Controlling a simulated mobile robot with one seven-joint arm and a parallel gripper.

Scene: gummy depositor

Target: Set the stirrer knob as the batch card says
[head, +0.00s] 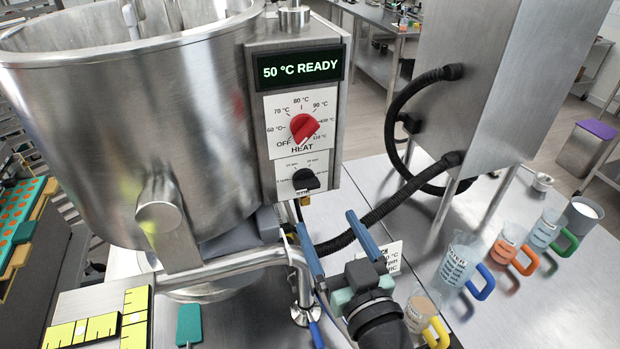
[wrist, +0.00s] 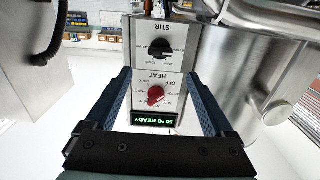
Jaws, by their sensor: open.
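The stirrer knob (head: 306,180) is black and sits on the lower part of the steel control box; it also shows in the wrist view (wrist: 160,48) beside the word STIR. Its labels are too small to read surely, and I cannot tell its setting. My gripper (head: 325,220) is open and empty, below and in front of the knob, apart from it. In the wrist view, its blue fingers (wrist: 158,76) stand either side of the panel. A white card (head: 394,256), perhaps the batch card, lies partly hidden behind my gripper; its text is mostly unreadable.
The red heat knob (head: 304,127) is just above the stirrer knob, below a display (head: 301,68) reading "50 °C READY". A steel kettle (head: 130,110) stands left. A black hose (head: 375,212) runs to the right cabinet (head: 465,90). Several jugs with coloured handles stand at right.

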